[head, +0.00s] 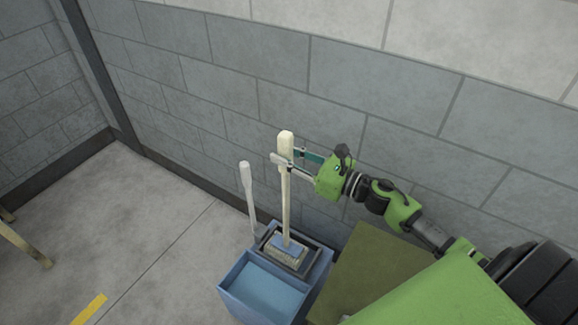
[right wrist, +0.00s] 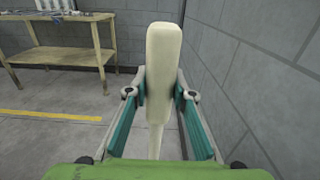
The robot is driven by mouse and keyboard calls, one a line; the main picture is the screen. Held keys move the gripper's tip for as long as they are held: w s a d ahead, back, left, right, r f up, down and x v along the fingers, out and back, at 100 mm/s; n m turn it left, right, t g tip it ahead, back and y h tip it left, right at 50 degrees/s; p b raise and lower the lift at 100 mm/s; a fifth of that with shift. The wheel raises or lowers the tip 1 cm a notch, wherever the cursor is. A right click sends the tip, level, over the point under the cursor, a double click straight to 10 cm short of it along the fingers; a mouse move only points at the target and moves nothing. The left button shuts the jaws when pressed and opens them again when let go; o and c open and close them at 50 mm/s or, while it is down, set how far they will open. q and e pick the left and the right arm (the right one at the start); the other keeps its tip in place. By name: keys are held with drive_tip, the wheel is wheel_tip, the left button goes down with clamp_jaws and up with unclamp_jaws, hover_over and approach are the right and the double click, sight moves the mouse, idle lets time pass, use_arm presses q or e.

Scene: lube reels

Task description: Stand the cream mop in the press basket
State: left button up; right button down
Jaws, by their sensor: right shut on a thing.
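The cream mop (head: 286,195) stands nearly upright in the head view. Its lower end is at the press basket (head: 306,271) on top of the blue bucket (head: 262,290); the mop head looks to be within the basket's rim, but I cannot tell whether it rests on the bottom. My right gripper (head: 288,159) is shut on the thick grip near the top of the mop handle. In the right wrist view the cream grip (right wrist: 161,75) stands between the two fingers (right wrist: 160,100). My left gripper is not in view.
A pale grey handle (head: 246,185) rises beside the bucket, left of the mop. The block wall (head: 235,90) is close behind. An olive-coloured surface (head: 365,275) lies right of the bucket. A wooden table (right wrist: 70,55) stands beyond, and the floor (head: 140,240) to the left is clear.

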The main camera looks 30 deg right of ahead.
drive_tip(key=shift+w+d+f, duration=0.5)
drive_tip(key=shift+d+f, duration=0.15)
drive_tip(key=shift+f, duration=0.15)
wheel_tip(320, 180, down, 4)
drive_tip(key=shift+w+d+r, duration=0.1)
drive_tip(key=shift+r, duration=0.15)
drive_tip(key=shift+f, duration=0.1)
drive_tip(key=c, duration=1.8)
unclamp_jaws()
drive_tip(key=shift+o, duration=0.2)
